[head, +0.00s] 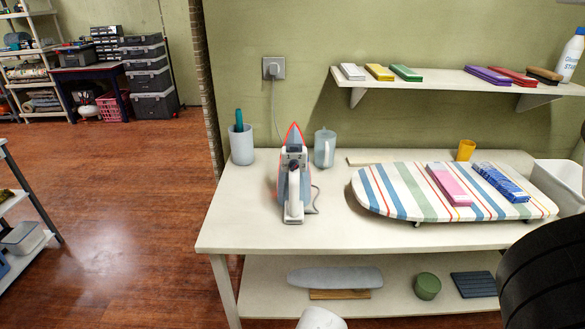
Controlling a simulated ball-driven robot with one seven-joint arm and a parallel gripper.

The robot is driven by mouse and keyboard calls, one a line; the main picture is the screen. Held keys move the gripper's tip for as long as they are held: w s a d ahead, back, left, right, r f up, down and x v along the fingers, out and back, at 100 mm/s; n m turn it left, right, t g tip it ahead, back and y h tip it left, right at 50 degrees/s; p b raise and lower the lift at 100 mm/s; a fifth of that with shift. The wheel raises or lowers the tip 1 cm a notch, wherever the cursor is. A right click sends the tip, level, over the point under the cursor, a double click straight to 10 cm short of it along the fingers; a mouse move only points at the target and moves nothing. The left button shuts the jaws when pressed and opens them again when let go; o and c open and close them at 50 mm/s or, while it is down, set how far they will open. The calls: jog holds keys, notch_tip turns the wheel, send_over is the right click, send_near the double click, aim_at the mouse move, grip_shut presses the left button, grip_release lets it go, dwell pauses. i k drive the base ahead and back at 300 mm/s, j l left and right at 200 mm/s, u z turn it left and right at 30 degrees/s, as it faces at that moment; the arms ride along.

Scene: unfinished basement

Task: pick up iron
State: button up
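The iron (293,180) is near the left part of a cream table (235,225), with a red-edged pointed tip at the top and a grey and white body. It seems to rest on its heel with the tip up. A thin cord runs from it toward a wall socket (273,68). My gripper is not in view. A large dark rounded shape at the lower right edge looks like part of my arm, and it hides the table's right front corner.
A cup (241,147) and a pale jug (325,149) stand behind the iron. The table's left front is clear.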

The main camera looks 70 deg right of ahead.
aim_at(294, 188)
jog(key=z, duration=2.75)
jog(key=k+j+u, duration=0.15)
jog(key=j, duration=0.55)
jog(key=j+u, duration=0.15)
jog(key=j, duration=0.55)
